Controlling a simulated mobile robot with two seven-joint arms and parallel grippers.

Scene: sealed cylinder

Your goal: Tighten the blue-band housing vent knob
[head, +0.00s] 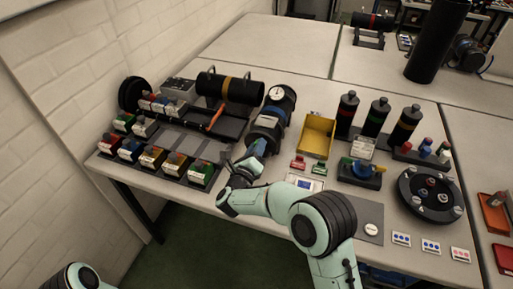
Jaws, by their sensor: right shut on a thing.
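The blue-band housing (268,123) is a dark cylinder with a pale dial at its far end. It lies on the table left of the yellow bin, with its near end toward me. My right gripper (254,156) is at this near end, shut on a small blue part there that looks like the vent knob (259,145). The fingers hide most of the knob, so its turn angle cannot be told. Only a piece of my left arm shows at the bottom left; its gripper is out of view.
An orange-band cylinder (229,88) lies in a cradle at the back left, beside an orange-handled tool (216,118). Several labelled bins stand at the left. A yellow bin (318,134), dark bottles (376,116) and a round black fixture (431,194) are to the right.

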